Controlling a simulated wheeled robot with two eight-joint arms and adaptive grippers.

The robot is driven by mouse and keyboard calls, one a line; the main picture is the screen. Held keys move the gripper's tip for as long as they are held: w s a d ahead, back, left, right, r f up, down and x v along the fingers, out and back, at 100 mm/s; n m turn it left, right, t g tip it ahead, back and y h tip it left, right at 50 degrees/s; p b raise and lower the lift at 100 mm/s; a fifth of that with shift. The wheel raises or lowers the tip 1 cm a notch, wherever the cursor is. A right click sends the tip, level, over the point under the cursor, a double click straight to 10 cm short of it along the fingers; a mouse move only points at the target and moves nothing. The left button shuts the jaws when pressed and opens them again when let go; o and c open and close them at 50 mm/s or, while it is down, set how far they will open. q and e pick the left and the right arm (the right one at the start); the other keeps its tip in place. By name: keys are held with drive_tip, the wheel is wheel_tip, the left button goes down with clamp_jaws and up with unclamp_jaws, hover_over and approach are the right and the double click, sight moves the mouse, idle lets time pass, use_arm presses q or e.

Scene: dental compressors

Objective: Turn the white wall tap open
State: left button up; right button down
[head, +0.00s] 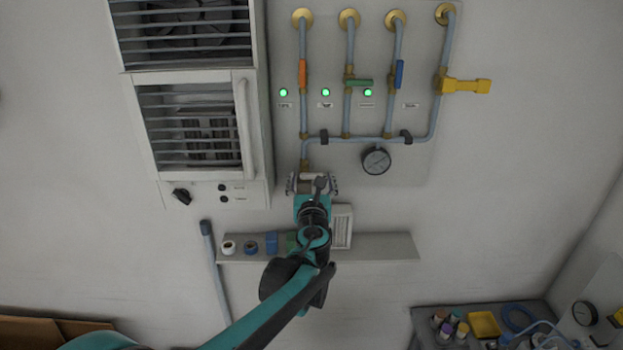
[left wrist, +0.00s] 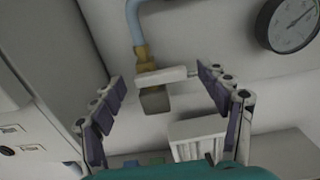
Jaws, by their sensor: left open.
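The white wall tap (left wrist: 162,76) shows in the left wrist view as a pale bar handle across a brass fitting at the lower end of a grey-blue pipe. The handle lies nearly level, across the pipe. My left gripper (left wrist: 160,88) is open, with one finger on each side of the tap. The right end of the handle is close to the right finger; I cannot tell if they touch. In the head view my left gripper (head: 313,184) is at the bottom of the pipework and partly hides the tap. My right gripper is not in view.
Orange (head: 303,73), green (head: 360,83), blue (head: 399,74) and yellow (head: 466,86) handles sit on the pipes above. A gauge (head: 376,160) is to the right. A louvred cabinet (head: 196,120) is at left, and a shelf (head: 385,246) with small items is below.

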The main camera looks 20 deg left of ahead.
use_arm(q)
drive_tip(key=c, duration=1.2)
drive_tip(key=shift+o, duration=0.2)
